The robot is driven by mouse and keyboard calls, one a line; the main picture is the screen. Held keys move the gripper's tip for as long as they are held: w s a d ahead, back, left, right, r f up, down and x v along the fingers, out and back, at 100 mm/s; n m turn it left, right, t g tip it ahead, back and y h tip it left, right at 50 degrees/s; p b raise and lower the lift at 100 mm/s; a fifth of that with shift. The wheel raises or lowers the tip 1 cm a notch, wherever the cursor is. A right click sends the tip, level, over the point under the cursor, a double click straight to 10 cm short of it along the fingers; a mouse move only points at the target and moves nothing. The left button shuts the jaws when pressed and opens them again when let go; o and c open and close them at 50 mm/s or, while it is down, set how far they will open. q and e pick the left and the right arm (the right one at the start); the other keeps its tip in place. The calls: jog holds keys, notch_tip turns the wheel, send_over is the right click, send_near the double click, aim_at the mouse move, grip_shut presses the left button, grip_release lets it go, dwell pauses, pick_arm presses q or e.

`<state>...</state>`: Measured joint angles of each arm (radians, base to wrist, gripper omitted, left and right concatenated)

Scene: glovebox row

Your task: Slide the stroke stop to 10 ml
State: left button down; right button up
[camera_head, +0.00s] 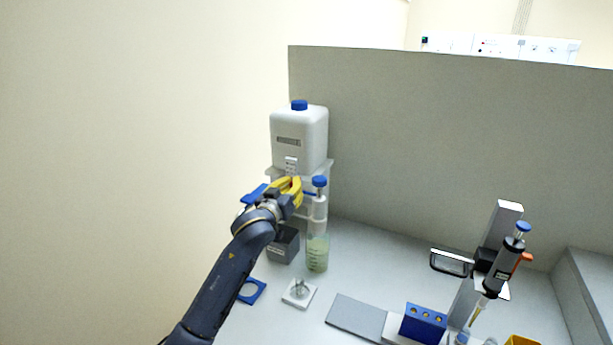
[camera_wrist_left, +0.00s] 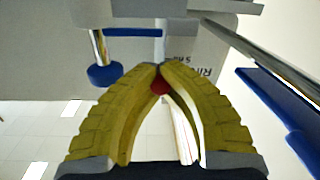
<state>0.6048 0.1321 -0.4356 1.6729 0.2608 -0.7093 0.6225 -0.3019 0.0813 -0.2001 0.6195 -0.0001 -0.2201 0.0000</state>
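A white dispenser bottle (camera_head: 287,130) with a blue cap stands on a rack at the back. A white pump barrel with a blue knob (camera_head: 319,182) is at its right side; a blue knob on a metal rod also shows in the left wrist view (camera_wrist_left: 104,75). My left gripper (camera_head: 299,190) is at the front of the rack, just left of the barrel. In the left wrist view its yellow fingers (camera_wrist_left: 159,70) close together at the tips around a small red piece (camera_wrist_left: 159,87), apparently the stroke stop. The scale marks cannot be read. My right gripper is not in view.
A beaker of pale green liquid (camera_head: 317,254) stands below the barrel. A pipette (camera_head: 503,265) on a stand and a blue rack (camera_head: 423,323) are at the right.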

pick_arm(q)
jog(key=shift+f, duration=0.15)
jog(key=c, duration=1.3)
grip_release()
jog(key=v, duration=1.2)
